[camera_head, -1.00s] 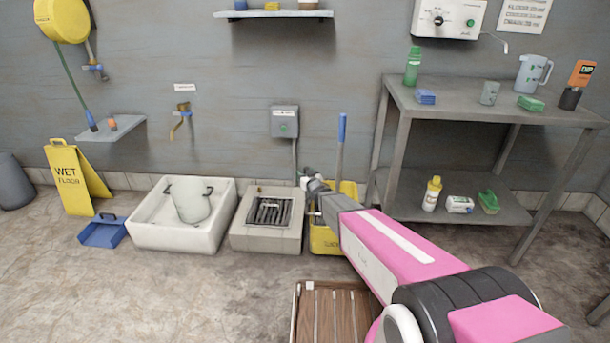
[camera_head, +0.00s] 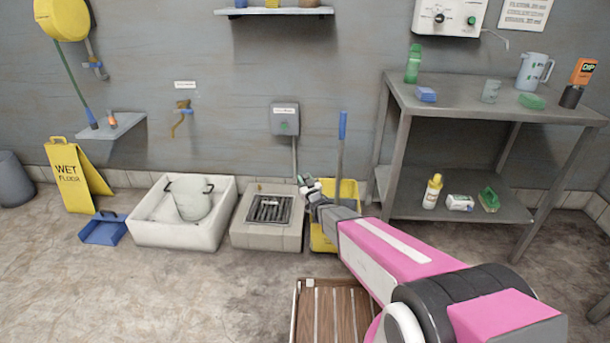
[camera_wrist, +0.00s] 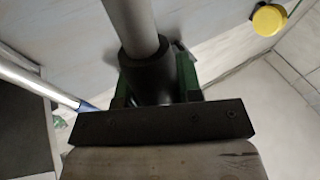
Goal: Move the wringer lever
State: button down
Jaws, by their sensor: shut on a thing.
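The wringer lever (camera_wrist: 133,28) shows in the wrist view as a grey bar with a black grip (camera_wrist: 146,75). My gripper (camera_wrist: 154,88) is shut around the black grip, with its green fingers on either side.
A floor drain block (camera_head: 265,235) is left of the bucket, a grey shelf table (camera_head: 460,205) right, a wooden slatted platform (camera_head: 330,310) in front.

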jog(key=s+f+n+t+y, duration=0.2)
jog(key=s+y, duration=0.1)
jog(key=s, duration=0.4)
jog(key=shift+s+f+n, duration=0.25)
jog(key=shift+f+n, duration=0.15)
jog(key=shift+a, duration=0.1)
jog(key=c, duration=0.8)
grip_release()
jog(key=shift+f, duration=0.1)
